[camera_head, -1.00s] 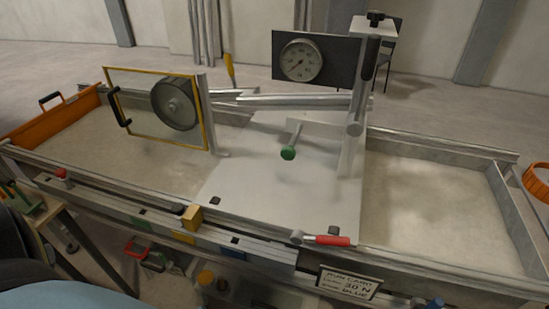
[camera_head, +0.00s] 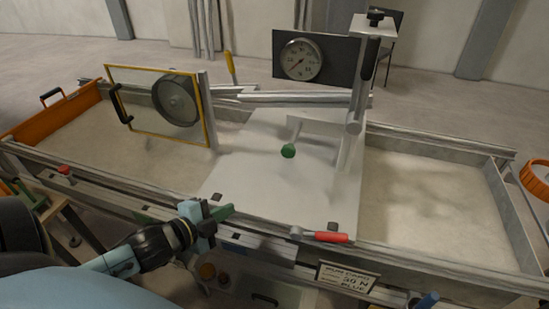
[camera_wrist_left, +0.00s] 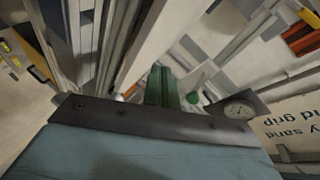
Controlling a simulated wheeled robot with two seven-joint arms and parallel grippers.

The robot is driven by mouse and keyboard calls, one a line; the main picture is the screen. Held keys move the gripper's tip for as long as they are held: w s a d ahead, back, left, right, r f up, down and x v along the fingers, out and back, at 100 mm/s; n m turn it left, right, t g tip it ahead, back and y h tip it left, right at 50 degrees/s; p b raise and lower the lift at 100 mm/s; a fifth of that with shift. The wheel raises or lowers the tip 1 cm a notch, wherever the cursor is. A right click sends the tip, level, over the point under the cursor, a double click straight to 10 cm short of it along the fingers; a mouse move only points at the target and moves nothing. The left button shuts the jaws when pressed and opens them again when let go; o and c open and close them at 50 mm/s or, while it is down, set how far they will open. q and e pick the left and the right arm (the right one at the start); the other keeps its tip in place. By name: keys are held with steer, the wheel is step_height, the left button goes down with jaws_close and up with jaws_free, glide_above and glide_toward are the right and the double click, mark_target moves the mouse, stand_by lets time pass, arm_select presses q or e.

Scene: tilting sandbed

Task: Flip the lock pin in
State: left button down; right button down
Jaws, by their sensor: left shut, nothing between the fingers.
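A small lever with a red handle (camera_head: 326,237) and a grey pivot end lies along the front rail, right of centre. It looks like the lock pin, though I cannot be sure. My left gripper (camera_head: 229,211) is over the front rail, left of this lever and apart from it. Its green fingers are shut and empty, and they also show in the left wrist view (camera_wrist_left: 162,88). A green knob (camera_head: 288,151) stands over the white plate behind; it also shows in the left wrist view (camera_wrist_left: 193,97). My right gripper is out of view.
The sandbed has sand at left (camera_head: 70,146) and right (camera_head: 425,190). A framed clear pane (camera_head: 140,118) and a dial gauge (camera_head: 302,60) stand behind. A printed card (camera_head: 346,278) hangs below the front rail. The white plate (camera_head: 250,180) is mostly clear.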

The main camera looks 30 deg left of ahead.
arm_select(q)
step_height(320, 180, up, 10)
steer(key=d+m+t+h, duration=0.1)
steer(key=d+m+h, duration=0.1)
steer(key=m+h, duration=0.5)
steer(key=m, duration=0.3)
steer(key=shift+r+h, duration=0.15)
steer(key=shift+h, duration=0.25)
steer(key=shift+w, duration=0.1)
glide_toward(291, 154)
steer(key=s+d+x, duration=0.1)
steer(key=x, duration=0.4)
steer(key=shift+w+a, duration=0.25)
steer(key=shift+w, duration=0.55)
